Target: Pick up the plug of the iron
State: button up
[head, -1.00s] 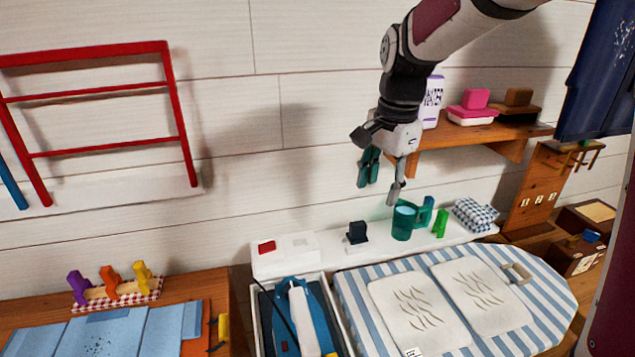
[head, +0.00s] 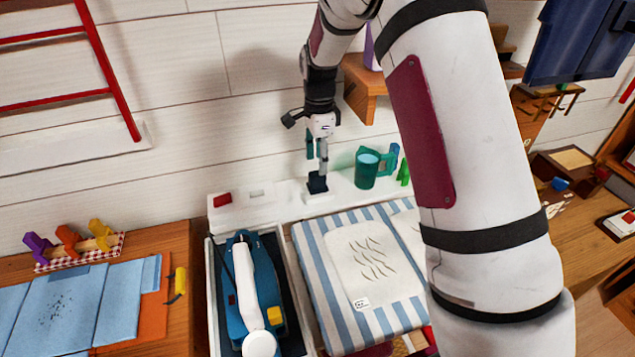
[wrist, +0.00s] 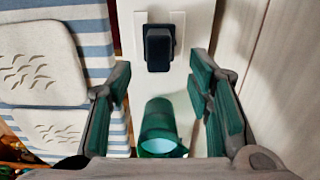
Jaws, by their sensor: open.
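The plug (head: 317,184) is a small black block standing on a white base on the narrow white ledge by the wall. In the wrist view the plug (wrist: 158,48) is centred near the top, ahead of the spread fingers. My gripper (head: 317,160) points down just above the plug; it is open and empty, with green finger pads also in the wrist view (wrist: 160,88). The depth gap between the fingertips and plug is hard to tell. The blue and white iron (head: 247,285) lies in a white-rimmed tray, with a thin dark cord along it.
A teal cup (head: 367,170) stands on the ledge right of the plug; it also shows between my fingers in the wrist view (wrist: 160,128). The striped ironing board (head: 318,245) lies in front. A wooden shelf (head: 363,86) juts from the wall above, right of my gripper.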

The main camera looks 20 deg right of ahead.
aim_at(317, 173)
jog(key=shift+a+f+p, duration=0.15)
jog(key=shift+f+p, duration=0.15)
jog(key=shift+f, duration=1.3)
jog(key=shift+a+f+p, duration=0.1)
jog(key=shift+f+p, duration=0.2)
jog(key=shift+f, duration=1.3)
grip_shut()
